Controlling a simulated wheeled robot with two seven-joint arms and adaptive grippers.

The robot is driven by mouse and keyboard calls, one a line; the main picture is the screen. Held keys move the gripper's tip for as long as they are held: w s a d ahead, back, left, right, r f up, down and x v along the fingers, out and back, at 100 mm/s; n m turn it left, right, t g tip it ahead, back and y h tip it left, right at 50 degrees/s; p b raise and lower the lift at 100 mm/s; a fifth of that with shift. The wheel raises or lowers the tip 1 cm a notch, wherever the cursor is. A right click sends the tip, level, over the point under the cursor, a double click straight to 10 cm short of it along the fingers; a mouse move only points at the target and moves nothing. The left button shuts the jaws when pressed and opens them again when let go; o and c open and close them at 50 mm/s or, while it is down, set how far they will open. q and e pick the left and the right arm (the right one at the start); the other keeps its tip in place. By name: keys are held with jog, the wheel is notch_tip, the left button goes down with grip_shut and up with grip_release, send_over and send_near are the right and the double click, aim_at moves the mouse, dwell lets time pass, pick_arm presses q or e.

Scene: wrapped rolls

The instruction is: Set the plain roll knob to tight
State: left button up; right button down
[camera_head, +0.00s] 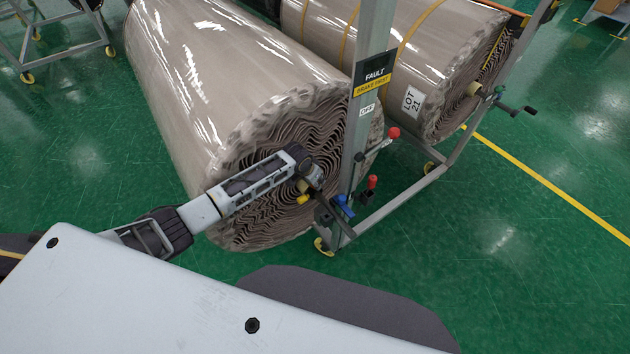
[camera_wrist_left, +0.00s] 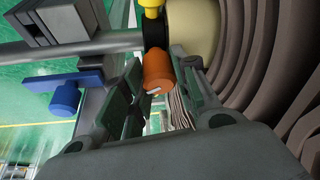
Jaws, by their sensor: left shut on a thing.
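The plain roll (camera_head: 230,90) is a large wrapped roll without a lot label, its coiled end towards me beside a grey stand post. My left gripper (camera_head: 318,190) is at the core of that end, near the post. In the left wrist view, my left gripper (camera_wrist_left: 165,85) has its two dark fingers on either side of an orange knob (camera_wrist_left: 158,70) and is shut on it. The knob sits beside the pale core (camera_wrist_left: 195,35). A small white mark shows on its near end. Its setting cannot be read. In the head view my gripper hides the knob. My right gripper is not in view.
A FAULT sign (camera_head: 375,75) hangs on the post. Red-tipped levers (camera_head: 393,133) and a blue clamp (camera_head: 344,210) are close to my gripper; the blue clamp also shows in the left wrist view (camera_wrist_left: 65,95). A second roll labelled LOT 21 (camera_head: 411,103) lies behind. Green floor is clear at right.

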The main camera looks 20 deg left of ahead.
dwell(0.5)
pick_arm(q)
jog(key=o, duration=1)
jog(key=shift+r, duration=0.1)
jog(key=shift+v, duration=5.9)
jog(key=shift+s, duration=0.1)
